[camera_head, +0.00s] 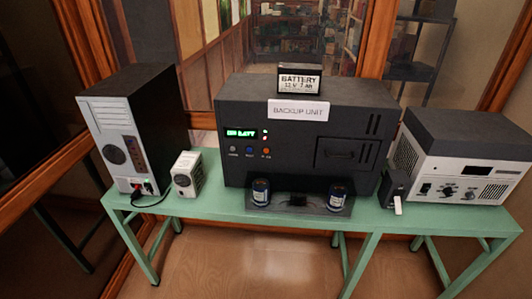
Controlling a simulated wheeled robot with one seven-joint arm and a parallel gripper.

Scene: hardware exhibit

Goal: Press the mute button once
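The backup unit (300,122), a wide black box, stands in the middle of the green table with its front towards me. Its green display (241,133) seems to read "NO BATT". Below it is a row of three small round buttons: a grey button (233,148), a blue button (249,149) and an orange-red button (266,150). Labels under them are too small to read surely, so I cannot tell which is mute. Two small lights (265,135) sit beside the display. My gripper is not in view.
A battery (299,80) stands on top of the unit. A computer tower (118,147) and small white box (187,174) stand left; a grey-white device (455,170) stands right. The table's front edge (240,218) is near.

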